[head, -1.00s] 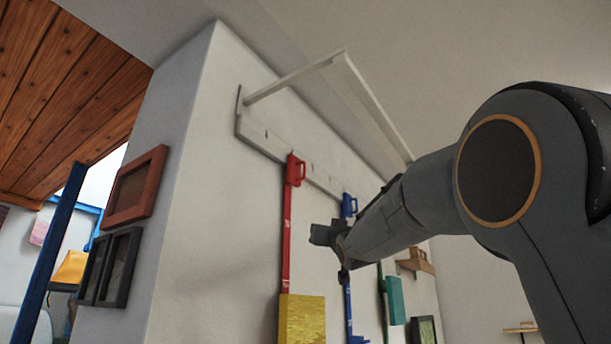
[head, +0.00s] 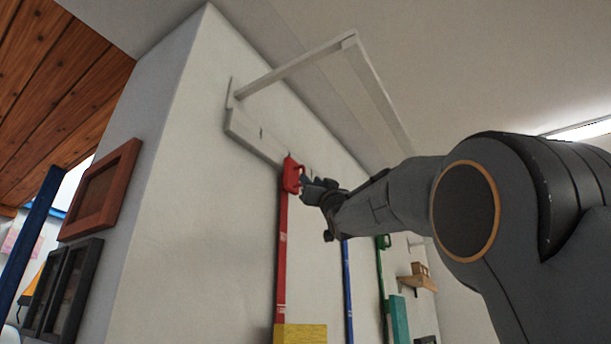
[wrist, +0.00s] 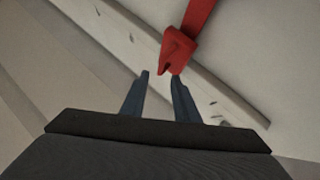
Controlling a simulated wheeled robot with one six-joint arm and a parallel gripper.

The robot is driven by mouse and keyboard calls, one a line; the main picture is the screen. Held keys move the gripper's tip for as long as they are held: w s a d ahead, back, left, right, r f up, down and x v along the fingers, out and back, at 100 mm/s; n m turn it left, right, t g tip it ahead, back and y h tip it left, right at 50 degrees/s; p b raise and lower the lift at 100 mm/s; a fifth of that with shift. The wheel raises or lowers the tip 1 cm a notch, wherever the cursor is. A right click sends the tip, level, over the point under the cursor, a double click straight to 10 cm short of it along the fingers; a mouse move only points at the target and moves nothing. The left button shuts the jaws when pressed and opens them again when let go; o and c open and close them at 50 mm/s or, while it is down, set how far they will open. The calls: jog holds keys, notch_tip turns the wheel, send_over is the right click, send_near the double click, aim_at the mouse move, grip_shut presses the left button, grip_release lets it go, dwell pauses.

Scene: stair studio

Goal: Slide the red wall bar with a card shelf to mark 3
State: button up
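The red wall bar (head: 281,260) hangs from a white rail (head: 252,137) on the wall, with a red handle (head: 292,175) at its top. A yellow panel (head: 300,333) shows at its lower end, cut off by the frame; I cannot tell whether it is the card shelf. My gripper (head: 308,187) is just right of the red handle. In the wrist view my gripper (wrist: 160,76) has its fingers apart and empty, with the red handle (wrist: 179,50) just beyond the fingertips. Small dark ticks show on the rail; no mark numbers are readable.
A blue bar (head: 347,290) and a green bar (head: 382,285) hang to the right of the red one. A white frame (head: 300,65) juts out above the rail. Picture frames (head: 100,190) hang on the left wall. The rail left of the red handle is clear.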

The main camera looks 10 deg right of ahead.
aim_at(290, 178)
jog(key=p+x, duration=0.4)
jog(key=x, duration=0.2)
jog(key=shift+w+a, duration=0.1)
grip_shut()
